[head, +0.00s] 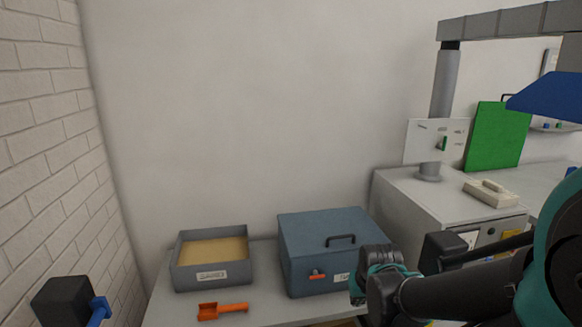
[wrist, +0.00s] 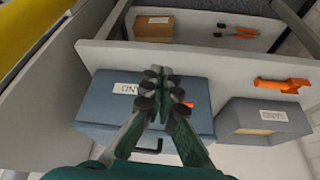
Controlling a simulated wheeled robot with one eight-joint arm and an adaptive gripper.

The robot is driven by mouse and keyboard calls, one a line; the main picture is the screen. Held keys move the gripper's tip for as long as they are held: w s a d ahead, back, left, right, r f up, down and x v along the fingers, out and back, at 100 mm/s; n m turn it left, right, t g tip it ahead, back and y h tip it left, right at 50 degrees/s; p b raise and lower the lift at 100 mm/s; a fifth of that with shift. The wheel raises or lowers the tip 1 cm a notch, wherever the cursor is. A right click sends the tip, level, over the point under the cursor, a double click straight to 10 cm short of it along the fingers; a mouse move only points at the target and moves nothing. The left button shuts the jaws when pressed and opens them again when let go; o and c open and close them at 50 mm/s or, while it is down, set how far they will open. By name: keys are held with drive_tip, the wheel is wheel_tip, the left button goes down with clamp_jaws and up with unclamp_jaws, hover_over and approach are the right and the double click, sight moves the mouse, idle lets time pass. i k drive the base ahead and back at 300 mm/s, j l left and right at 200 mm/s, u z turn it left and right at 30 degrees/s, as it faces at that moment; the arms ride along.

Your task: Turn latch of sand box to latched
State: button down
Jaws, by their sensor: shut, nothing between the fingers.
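The blue-grey sand box (head: 302,237) stands closed on the table, with a black handle (head: 340,240) on its lid. Its small orange-red latch (head: 317,275) is on the front face and looks about level. A white label is beside it, partly behind my arm. In the wrist view the box (wrist: 200,92) lies beyond my gripper (wrist: 160,72), which is shut and empty. The fingers cover part of the front, and only a bit of the latch (wrist: 188,104) shows beside them. I cannot tell whether they touch it.
A grey open tray of sand (head: 212,277) stands left of the box, with an orange scoop (head: 222,311) in front. A grey cabinet (head: 405,205) stands to the right. Below the tabletop, the wrist view shows a brown box (wrist: 154,28) and orange-handled pliers (wrist: 238,32).

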sight(315, 275)
drive_tip(key=k+l+z, duration=0.65)
drive_tip(key=k+l, duration=0.4)
